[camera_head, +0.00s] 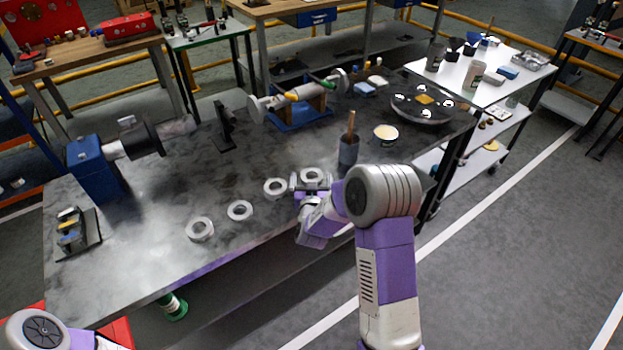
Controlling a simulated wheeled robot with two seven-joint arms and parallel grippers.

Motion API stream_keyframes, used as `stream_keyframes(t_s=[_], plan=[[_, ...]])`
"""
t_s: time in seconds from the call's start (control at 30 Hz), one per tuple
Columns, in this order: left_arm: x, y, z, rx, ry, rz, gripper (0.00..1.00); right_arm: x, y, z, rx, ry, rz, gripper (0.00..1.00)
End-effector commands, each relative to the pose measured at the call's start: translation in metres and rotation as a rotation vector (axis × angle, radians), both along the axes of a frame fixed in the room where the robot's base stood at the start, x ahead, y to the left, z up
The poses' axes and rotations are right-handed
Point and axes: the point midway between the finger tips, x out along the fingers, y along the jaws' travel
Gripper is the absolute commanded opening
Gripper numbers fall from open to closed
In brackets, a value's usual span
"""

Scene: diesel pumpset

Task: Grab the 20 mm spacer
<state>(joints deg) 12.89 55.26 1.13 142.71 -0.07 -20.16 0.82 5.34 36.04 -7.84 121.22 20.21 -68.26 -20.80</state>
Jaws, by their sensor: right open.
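Several pale grey ring spacers lie in a slanting row along the front edge of the dark metal workbench (150,250). From left to right they are a first ring (191,229), a second ring (230,211), a third ring (267,188) and a fourth ring (312,173). I cannot read any size marks, so I cannot tell which is the 20 mm one. My right gripper (310,186) is open at the fourth ring, its fingers on either side of that ring's near part. I cannot tell whether they touch it. My left gripper is out of view.
A dark cup with a wooden-handled tool (348,150) stands just right of the fourth ring. Behind are a small tin (386,133), a round dark plate (422,105), a shaft assembly on a blue stand (298,112) and a blue vise-like block (92,165).

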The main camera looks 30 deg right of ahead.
Motion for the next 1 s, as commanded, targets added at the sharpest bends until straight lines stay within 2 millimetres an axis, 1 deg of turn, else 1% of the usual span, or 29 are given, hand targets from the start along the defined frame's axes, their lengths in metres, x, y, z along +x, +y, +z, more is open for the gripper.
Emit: stream_keyframes(t_s=[0.1,0.13,0.53,0.83,1.0], plan=[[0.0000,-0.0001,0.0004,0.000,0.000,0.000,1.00,-0.0002,0.0002,0.0002,0.000,0.000,0.000,1.00],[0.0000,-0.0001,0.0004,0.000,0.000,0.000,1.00,-0.0002,0.0002,0.0002,0.000,0.000,0.000,0.98],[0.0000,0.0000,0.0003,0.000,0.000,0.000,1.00,-0.0004,0.0004,0.0003,0.000,0.000,0.000,0.38],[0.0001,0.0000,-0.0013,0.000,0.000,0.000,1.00,0.0003,0.0014,0.0014,-0.001,-0.002,0.002,0.38],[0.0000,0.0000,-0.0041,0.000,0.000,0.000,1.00,-0.0018,0.0089,0.0023,0.000,-0.001,0.007,0.38]])
